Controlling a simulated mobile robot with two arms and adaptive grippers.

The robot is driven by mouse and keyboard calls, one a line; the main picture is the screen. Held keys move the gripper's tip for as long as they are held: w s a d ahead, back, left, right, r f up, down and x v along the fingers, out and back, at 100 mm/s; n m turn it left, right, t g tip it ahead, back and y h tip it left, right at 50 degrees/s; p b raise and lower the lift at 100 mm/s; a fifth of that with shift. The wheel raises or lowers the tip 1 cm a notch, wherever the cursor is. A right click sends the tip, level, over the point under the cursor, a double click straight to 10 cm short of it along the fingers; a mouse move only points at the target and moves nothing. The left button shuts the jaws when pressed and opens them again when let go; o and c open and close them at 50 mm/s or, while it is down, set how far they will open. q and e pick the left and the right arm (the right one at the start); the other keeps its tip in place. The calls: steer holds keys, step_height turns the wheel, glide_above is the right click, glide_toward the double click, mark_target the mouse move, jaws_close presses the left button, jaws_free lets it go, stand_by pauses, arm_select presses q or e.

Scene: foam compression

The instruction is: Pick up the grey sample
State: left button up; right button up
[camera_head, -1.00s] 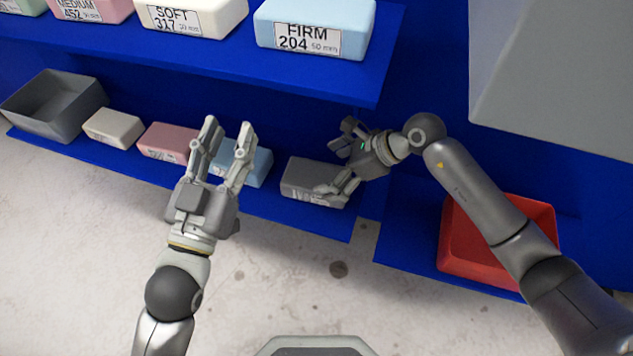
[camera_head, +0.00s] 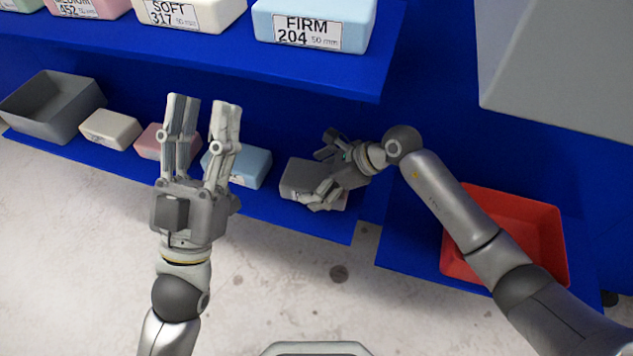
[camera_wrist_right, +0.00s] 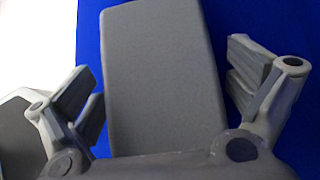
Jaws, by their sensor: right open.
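The grey sample (camera_head: 298,176) is a grey block on the lower blue shelf, partly hidden behind my right gripper in the head view. In the right wrist view the grey sample (camera_wrist_right: 160,75) lies between the two open fingers, with blue gaps at both sides near the tips. My right gripper (camera_head: 322,172) is open around the block's right part, and I see no clear contact. My left gripper (camera_head: 201,105) is open and empty, above the pink and blue samples in the picture.
On the lower shelf stand a grey bin (camera_head: 52,112), a cream sample (camera_head: 110,130), a pink sample (camera_head: 152,142) and a blue sample (camera_head: 252,167). A red bin (camera_head: 545,240) is at the right, partly behind my right arm. Labelled blocks (camera_head: 312,22) sit on the upper shelf.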

steer(key=c, duration=0.9)
